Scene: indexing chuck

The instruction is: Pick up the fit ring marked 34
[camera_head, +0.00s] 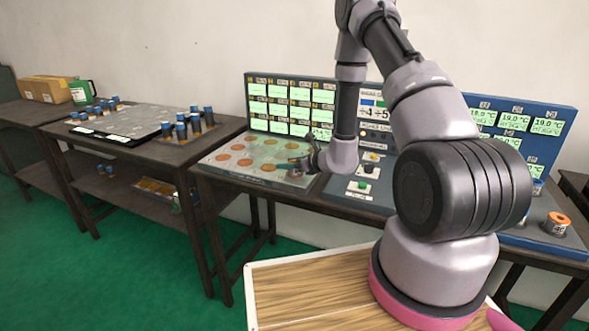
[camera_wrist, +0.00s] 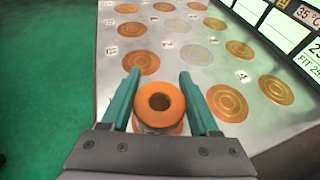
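An orange-topped ring (camera_wrist: 175,104) with a dark central hole and a greyish body stands between the two teal fingers of my gripper (camera_wrist: 159,82) in the wrist view. Its number is not readable. The fingers straddle it closely on the left and right; I cannot tell whether they press on it or leave a thin gap. In the head view my gripper (camera_head: 303,161) is low over the right end of the pale board (camera_head: 222,163), and the ring is too small to make out clearly there.
Several flat orange and tan discs (camera_wrist: 228,103) with small number tags are on the board. Display panels (camera_head: 290,103) stand behind it. A button panel (camera_head: 363,187) lies to the right. Another orange-topped ring (camera_head: 557,222) stands far right. A side table (camera_head: 150,148) with blue-topped cylinders is left.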

